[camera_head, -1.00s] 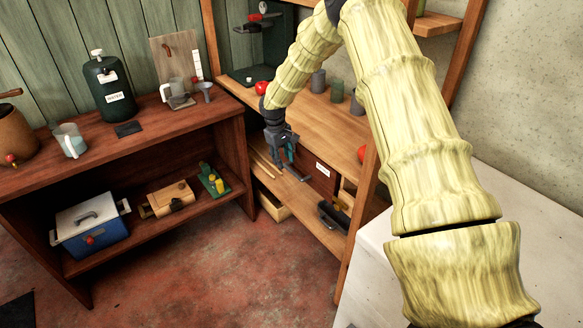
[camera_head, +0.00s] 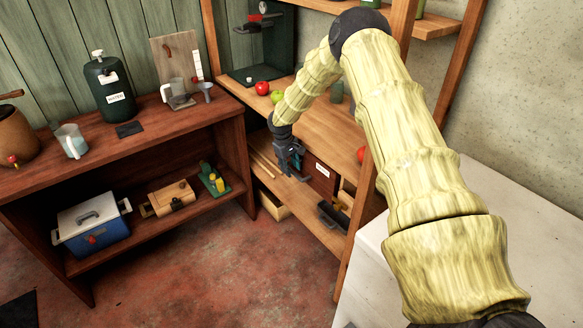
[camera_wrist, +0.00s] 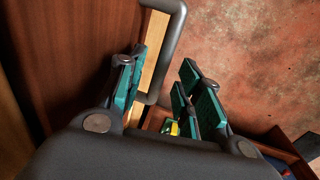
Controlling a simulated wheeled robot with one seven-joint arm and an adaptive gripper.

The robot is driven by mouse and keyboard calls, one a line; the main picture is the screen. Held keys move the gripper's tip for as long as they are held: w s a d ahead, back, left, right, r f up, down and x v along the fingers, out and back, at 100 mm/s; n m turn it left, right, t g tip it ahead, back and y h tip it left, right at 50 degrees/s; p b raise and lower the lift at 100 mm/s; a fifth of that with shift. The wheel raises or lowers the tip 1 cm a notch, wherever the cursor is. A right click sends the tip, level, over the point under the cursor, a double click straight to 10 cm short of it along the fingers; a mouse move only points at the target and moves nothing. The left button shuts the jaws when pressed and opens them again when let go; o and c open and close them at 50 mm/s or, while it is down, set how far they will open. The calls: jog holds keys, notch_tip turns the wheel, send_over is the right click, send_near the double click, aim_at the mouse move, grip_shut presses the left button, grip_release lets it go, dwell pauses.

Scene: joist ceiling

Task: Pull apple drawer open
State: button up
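The reddish-brown drawer box (camera_head: 322,178) with a white label sits on the shelf unit's lower shelf; the label's text is too small to read. In the wrist view, a brown wood panel (camera_wrist: 75,45) fills the left, and a grey bar handle (camera_wrist: 168,55) stands out from it. My gripper (camera_head: 294,172) is at the left of the drawer box in the head view. In the wrist view my gripper (camera_wrist: 160,85) is open, with teal-padded fingers on either side of the handle bar. I see gaps between pads and bar; I cannot tell whether the bar is fully between them in depth.
A light wooden drawer (camera_head: 272,204) stands out below the lower shelf. A dark bin-like object (camera_head: 334,214) is right of my gripper. A red apple (camera_head: 262,88) and a green apple (camera_head: 278,97) lie on the shelf above. The red floor (camera_head: 230,260) in front is clear.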

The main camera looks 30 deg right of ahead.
jog(key=shift+d+f, duration=0.1)
jog(key=shift+f, duration=0.45)
grip_shut()
